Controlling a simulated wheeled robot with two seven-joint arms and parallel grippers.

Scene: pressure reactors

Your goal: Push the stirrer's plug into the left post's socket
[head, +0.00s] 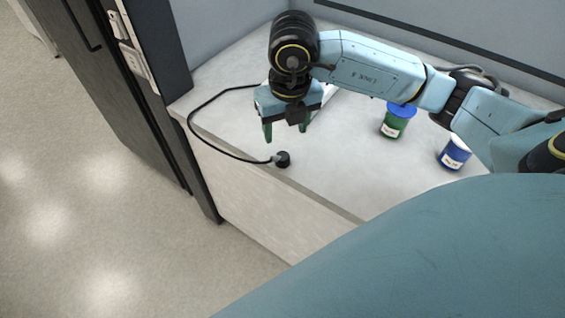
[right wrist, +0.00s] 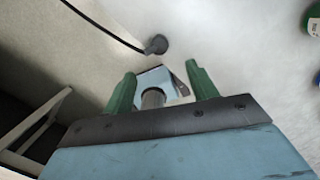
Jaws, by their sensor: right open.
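The stirrer's plug (head: 283,159) is a small dark round piece lying on the pale counter near its front edge. It also shows in the right wrist view (right wrist: 155,44), beyond the fingertips. Its black cable (head: 196,109) loops left and back behind my gripper. The left post (head: 163,52) is dark and upright, with white socket plates (head: 133,58) on its side; the socket holes are too small to make out. The stirrer is mostly hidden behind my right gripper. My right gripper (head: 282,138) is open and points down above the counter, apart from the plug. My left gripper is out of view.
Walls close off the back. Open floor (head: 90,200) lies to the left.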

